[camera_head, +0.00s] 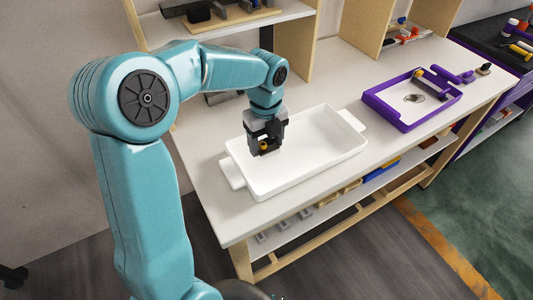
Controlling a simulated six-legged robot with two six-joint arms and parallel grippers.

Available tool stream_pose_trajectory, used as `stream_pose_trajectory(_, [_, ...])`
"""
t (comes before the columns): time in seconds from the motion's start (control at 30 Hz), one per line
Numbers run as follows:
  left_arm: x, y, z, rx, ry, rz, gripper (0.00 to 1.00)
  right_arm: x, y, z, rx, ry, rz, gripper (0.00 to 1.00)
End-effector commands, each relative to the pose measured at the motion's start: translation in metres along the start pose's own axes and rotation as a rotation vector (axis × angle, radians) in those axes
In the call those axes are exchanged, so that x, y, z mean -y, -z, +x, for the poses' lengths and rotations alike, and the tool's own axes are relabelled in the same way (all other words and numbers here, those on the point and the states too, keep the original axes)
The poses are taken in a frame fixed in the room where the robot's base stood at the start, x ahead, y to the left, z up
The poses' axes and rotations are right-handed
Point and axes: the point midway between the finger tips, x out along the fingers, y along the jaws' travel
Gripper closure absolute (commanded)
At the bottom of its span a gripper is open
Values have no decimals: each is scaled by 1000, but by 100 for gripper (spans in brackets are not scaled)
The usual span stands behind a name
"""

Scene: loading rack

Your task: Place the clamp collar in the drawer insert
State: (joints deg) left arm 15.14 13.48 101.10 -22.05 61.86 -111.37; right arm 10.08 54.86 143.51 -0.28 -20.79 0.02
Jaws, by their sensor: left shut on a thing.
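My left gripper (265,149) points down over the left part of a white, shallow, open tray (311,161) with a handle at each end, which looks like the drawer insert. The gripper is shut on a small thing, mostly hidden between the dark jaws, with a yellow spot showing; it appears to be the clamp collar. I cannot tell whether it touches the tray floor. The rest of the tray floor looks empty. My right gripper is out of view.
A purple-rimmed tray (402,124) with a small ring-like item (413,98) stands to the right on the white bench (208,167). Wooden shelf uprights (296,50) rise behind the white tray. Several small items lie on the lower shelf.

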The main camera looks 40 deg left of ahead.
Motion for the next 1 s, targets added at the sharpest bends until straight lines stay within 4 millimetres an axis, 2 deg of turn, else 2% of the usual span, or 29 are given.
stream_pose_trajectory(0.3, [0, 0, 42, -1, -2, 1, 74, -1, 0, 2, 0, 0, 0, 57])
stream_pose_trajectory(0.73, [0, 0, 51, 1, 1, 0, 74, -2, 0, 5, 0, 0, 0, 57])
stream_pose_trajectory(0.77, [0, 0, 51, 0, 1, 0, 34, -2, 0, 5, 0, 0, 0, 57])
stream_pose_trajectory(0.83, [0, 0, 50, 0, 1, 0, 11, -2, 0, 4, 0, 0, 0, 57])
stream_pose_trajectory(1.0, [0, 0, 50, 0, 1, 0, 11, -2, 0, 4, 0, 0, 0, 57])
